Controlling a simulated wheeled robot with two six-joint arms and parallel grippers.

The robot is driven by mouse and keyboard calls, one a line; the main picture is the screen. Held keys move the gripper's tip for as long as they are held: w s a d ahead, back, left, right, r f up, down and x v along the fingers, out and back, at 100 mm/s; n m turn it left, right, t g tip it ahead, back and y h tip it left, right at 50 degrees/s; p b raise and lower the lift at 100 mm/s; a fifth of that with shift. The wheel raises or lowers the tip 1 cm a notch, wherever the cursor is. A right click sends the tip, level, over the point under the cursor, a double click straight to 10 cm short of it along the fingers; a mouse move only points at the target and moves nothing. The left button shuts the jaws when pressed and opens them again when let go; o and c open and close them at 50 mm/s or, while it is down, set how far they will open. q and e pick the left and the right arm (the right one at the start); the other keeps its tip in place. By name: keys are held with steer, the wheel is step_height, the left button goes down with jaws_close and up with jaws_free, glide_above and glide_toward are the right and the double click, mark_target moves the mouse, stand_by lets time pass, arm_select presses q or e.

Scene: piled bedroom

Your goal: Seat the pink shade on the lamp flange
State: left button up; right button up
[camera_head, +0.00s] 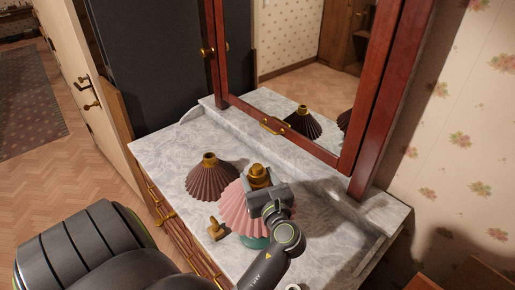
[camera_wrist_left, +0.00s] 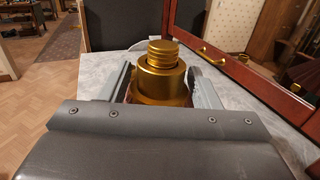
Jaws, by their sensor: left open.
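The pink pleated shade (camera_head: 235,207) sits upright around the lamp on the marble dresser top. The teal lamp base (camera_head: 254,241) shows below its rim, partly behind my arm. A brass collar (camera_head: 259,181) tops the shade. In the left wrist view the brass collar (camera_wrist_left: 160,84) has a threaded brass post (camera_wrist_left: 161,53) standing up through it. My left gripper (camera_head: 268,191) is open at the collar, with one finger on each side. In the wrist view the gap between fingers and collar is small. The flange is hidden, so I cannot tell how the shade rests on it.
A dark mauve pleated shade (camera_head: 211,179) with a brass collar stands to the left. A small brass piece (camera_head: 215,229) lies near the dresser's front edge. The red-framed mirror (camera_head: 352,150) rises behind. Bare marble (camera_head: 320,240) lies to the right.

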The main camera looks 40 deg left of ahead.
arm_select(q)
steer(key=shift+v, duration=1.35)
steer(key=o, duration=0.5)
steer(key=shift+o, duration=0.2)
steer(key=o, duration=0.4)
